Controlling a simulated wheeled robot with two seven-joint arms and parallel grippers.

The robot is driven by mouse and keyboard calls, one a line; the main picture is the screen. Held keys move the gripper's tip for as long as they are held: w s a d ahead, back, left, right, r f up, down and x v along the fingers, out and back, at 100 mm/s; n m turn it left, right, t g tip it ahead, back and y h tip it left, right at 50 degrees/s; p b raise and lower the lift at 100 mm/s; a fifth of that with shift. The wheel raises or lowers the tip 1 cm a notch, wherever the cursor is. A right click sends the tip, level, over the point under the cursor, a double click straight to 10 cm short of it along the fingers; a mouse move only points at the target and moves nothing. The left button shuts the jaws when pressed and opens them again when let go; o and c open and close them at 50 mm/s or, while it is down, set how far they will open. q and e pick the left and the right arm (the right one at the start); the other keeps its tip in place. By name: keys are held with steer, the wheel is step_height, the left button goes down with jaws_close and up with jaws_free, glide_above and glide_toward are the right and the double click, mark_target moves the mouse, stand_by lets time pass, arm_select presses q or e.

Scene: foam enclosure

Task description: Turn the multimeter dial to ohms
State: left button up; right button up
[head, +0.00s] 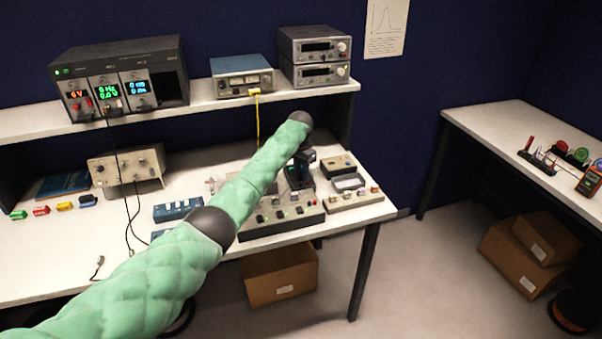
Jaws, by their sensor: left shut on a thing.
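My left arm, in a green quilted sleeve, reaches across the bench from lower left. My left gripper (299,175) is small and dark, pointing down among the instruments at the bench's right part. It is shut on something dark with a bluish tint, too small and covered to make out. An orange handheld meter (590,181), which looks like a multimeter, lies at the right edge on the other table, far from the gripper. Its dial setting cannot be read. My right gripper is not in view.
A grey panel with knobs (284,220) and a meter box (352,196) stand close to the gripper. The shelf (210,104) above holds a power supply (120,78) and other instruments. Thin cables hang from the shelf. Cardboard boxes (280,276) sit on the floor.

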arm_select(q)
steer(key=shift+m, duration=0.6)
steer(key=shift+r+m, duration=0.1)
steer(key=shift+m, duration=0.4)
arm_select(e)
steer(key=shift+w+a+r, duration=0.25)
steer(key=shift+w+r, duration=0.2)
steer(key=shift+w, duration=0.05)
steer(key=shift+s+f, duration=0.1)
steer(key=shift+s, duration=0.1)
arm_select(q)
steer(key=o, duration=1)
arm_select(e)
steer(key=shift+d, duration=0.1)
